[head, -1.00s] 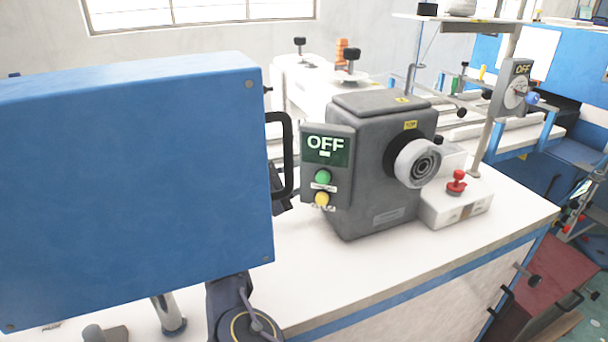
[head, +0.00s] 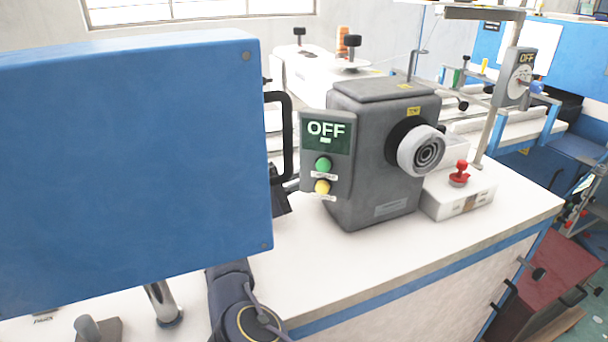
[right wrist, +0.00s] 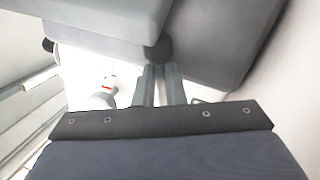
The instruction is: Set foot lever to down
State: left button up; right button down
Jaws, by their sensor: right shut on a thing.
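In the right wrist view the two grey fingers of my right gripper (right wrist: 160,88) are close together, shut on what appears to be the foot lever (right wrist: 158,50), a dark rounded part under a grey body. The lever is mostly hidden, so I cannot tell its position. In the head view my dark right wrist (head: 280,202) shows between the blue box (head: 130,170) and the grey motor housing (head: 375,160); its fingertips are mostly hidden. My left gripper is in neither view.
The blue box with a black handle (head: 288,140) blocks much of the left side. The OFF panel (head: 326,150) stands close right of my wrist. A red knob (head: 460,172) sits on a white block. The white table (head: 330,260) is clear in front.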

jog(key=shift+s+d+f+m+g, duration=0.1)
jog(key=shift+s+f+m+g, duration=0.15)
jog(key=shift+m, duration=0.35)
jog(key=c, duration=1.4)
grip_release()
jog(key=shift+o, duration=0.2)
